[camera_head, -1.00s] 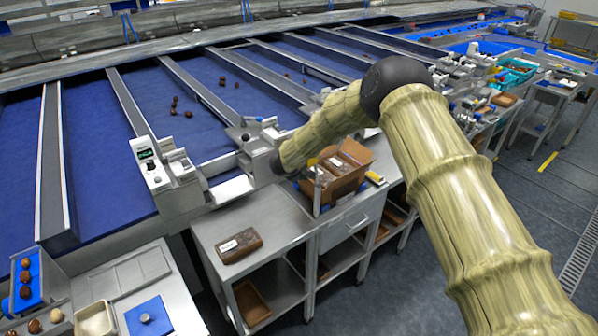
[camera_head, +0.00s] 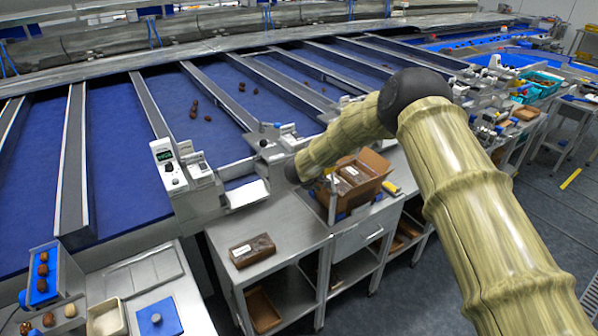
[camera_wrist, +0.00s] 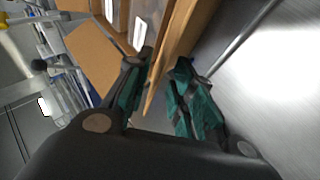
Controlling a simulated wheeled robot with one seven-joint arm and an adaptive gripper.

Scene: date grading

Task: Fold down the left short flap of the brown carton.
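The brown carton (camera_head: 366,192) stands on the steel bench in the head view, with packs inside and a flap raised at its back right. Its left side is partly hidden by my arm, so the left short flap is not clear there. In the wrist view my gripper (camera_wrist: 166,60) has its two dark fingers with green pads apart. A thin brown cardboard panel (camera_wrist: 184,32) of the carton runs down between the fingers. I cannot tell whether either finger touches it. Another brown flap (camera_wrist: 92,52) stands outward at the upper left.
A thin metal post rises beside the carton's left side. A yellow item (camera_head: 391,188) lies right of the carton.

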